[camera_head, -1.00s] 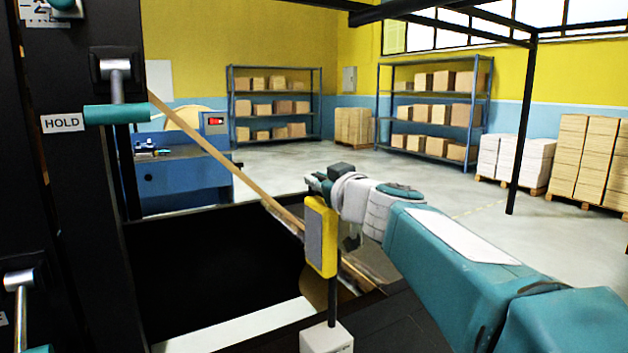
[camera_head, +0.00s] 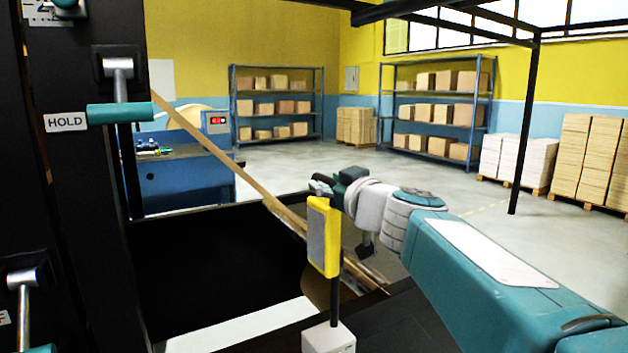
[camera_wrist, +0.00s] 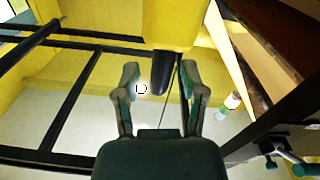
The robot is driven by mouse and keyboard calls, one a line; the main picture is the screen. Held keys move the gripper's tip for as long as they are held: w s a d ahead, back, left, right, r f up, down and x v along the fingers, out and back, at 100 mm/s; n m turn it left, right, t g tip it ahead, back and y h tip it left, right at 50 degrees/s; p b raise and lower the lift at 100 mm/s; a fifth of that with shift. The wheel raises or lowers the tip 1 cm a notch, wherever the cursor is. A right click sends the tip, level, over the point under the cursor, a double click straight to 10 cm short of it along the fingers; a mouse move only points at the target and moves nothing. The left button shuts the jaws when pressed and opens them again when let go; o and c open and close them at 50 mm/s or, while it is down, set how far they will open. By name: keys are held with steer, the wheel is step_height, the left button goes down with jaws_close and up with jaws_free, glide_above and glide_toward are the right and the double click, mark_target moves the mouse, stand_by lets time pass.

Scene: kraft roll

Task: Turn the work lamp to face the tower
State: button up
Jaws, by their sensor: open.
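The work lamp is a yellow, upright panel with a grey face (camera_head: 323,237) on a thin dark post above a white base (camera_head: 329,338). In the head view my gripper (camera_head: 328,187) is just behind and above the lamp's top, partly hidden. In the wrist view my gripper (camera_wrist: 160,82) has its two fingers apart. A yellow body, apparently the lamp (camera_wrist: 172,22), and a dark rounded stem (camera_wrist: 161,72) appear between and beyond the fingertips; I see no clear contact. The tower seems to be the dark column (camera_head: 70,200) at the left.
The column carries teal-handled levers (camera_head: 120,112), one labelled HOLD. A brown paper strip (camera_head: 215,150) slants down past the lamp. A blue machine (camera_head: 185,185) and shelves (camera_head: 276,105) stand behind. A dark frame post (camera_head: 522,130) is at the right. Open floor lies beyond the arm.

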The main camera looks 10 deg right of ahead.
steer(key=v, duration=0.9)
steer(key=s+a+f+m+g, duration=0.1)
steer(key=s+a+f+g, duration=0.25)
steer(key=f, duration=0.45)
steer(key=s+a+f+m+g, duration=0.1)
steer(key=s+a+f+g, duration=0.3)
steer(key=f, duration=0.4)
steer(key=s+d+f+m+g+h, duration=0.3)
steer(key=s+d+f+g+h, duration=0.1)
steer(key=s+f, duration=0.7)
steer(key=shift+d+f+m+h, duration=0.35)
steer(key=shift+d+h, duration=0.25)
steer(key=shift+d, duration=0.2)
stand_by(0.8)
